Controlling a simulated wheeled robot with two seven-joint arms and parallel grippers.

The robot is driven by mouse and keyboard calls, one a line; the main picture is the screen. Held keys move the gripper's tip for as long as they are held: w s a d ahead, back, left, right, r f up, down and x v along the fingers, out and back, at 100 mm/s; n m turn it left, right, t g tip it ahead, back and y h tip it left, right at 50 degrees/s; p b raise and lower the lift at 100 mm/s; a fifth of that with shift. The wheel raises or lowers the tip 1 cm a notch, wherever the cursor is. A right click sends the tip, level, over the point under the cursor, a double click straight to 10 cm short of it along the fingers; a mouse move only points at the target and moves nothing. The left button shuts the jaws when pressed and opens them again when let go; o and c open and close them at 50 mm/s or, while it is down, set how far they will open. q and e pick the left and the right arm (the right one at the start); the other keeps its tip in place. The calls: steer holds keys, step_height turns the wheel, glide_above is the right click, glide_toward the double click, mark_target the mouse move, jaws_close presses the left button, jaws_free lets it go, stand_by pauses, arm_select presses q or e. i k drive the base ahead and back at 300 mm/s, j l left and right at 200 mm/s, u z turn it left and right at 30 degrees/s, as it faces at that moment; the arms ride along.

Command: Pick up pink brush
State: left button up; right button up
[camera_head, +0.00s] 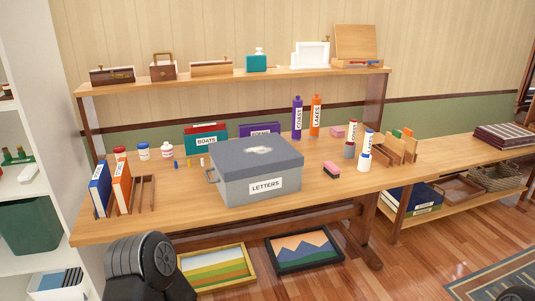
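A small pink brush (332,168) with a dark lower part lies on the wooden desk top (320,194), to the right of the grey LETTERS box (254,171) and left of a white bottle (364,162). Nothing touches the brush. Another small pink block (337,131) lies farther back on the desk, left of the cups. Dark rounded parts of my own arm show at the bottom left, in front of the desk. Neither of my grippers can be made out in this view.
Books in a slotted wooden rack (140,195) stand at the desk's left end. Purple (297,118) and orange (315,116) bottles stand behind the box. A raised shelf (230,79) spans the back. The desk is clear in front of the brush. Framed pictures (304,249) lean below.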

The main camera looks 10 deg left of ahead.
mark_target(333, 171)
steer(key=i+l+u, duration=0.65)
steer(key=i, duration=0.25)
steer(key=i+l+u, duration=0.35)
